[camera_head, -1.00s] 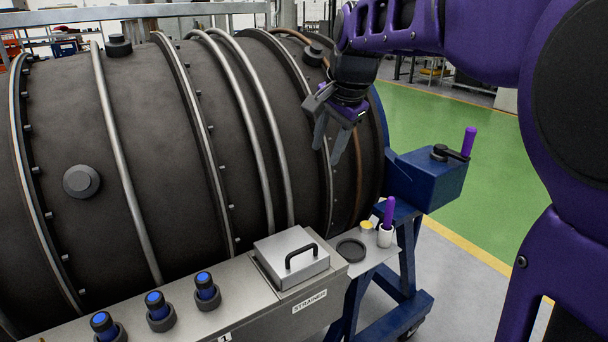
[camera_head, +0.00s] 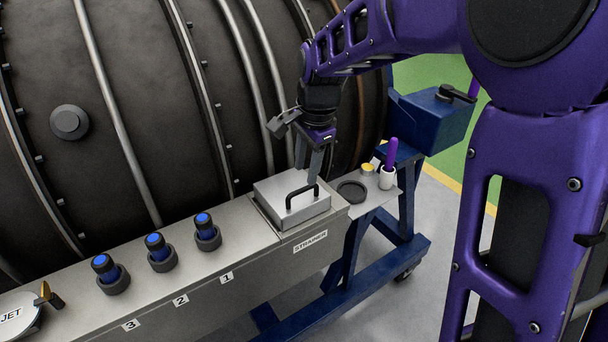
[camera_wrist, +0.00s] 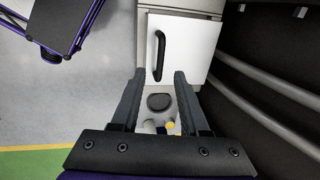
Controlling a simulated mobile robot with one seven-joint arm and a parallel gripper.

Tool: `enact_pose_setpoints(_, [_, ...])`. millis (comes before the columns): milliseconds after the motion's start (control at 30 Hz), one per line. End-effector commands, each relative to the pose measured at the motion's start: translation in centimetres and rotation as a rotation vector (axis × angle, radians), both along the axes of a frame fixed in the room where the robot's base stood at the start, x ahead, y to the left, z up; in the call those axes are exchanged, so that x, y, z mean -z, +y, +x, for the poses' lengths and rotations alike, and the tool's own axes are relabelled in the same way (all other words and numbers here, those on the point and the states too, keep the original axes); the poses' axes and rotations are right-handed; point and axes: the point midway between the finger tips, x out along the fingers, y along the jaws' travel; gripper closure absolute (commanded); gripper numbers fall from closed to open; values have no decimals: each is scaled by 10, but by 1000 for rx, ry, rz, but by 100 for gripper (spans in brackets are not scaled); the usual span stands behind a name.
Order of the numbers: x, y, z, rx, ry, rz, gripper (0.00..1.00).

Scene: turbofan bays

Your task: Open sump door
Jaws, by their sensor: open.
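The sump door appears to be the square metal lid (camera_head: 275,200) with a black bar handle (camera_head: 302,195), above the STRAINER label at the right end of the metal bench. It lies flat and closed. My gripper (camera_head: 308,168) is open and empty, with its fingers pointing down just above the lid, close to the handle. In the wrist view the lid (camera_wrist: 190,50) and handle (camera_wrist: 159,55) show ahead of my two fingers (camera_wrist: 160,78), the handle in line with the gap between them. I cannot tell whether a finger touches the handle.
A black ring (camera_head: 351,192), a yellow-topped item (camera_head: 368,168) and a white cup with a purple handle (camera_head: 387,178) stand on the shelf right of the lid. Several blue-capped fittings (camera_head: 161,252) stand to the left. The big dark engine casing (camera_head: 130,100) rises behind.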

Motion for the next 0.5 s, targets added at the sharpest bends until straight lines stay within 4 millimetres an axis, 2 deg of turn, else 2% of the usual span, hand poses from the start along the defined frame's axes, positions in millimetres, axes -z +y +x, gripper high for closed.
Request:
enact_pose_setpoints(33, [13, 1, 1, 0, 4, -1, 55])
enact_pose_setpoints(200, [37, 4, 6, 1, 2, 0, 55])
enact_pose_setpoints(300, [45, 5, 7, 1, 1, 0, 55])
enact_pose_setpoints(500, [50, 5, 8, 0, -1, -1, 55])
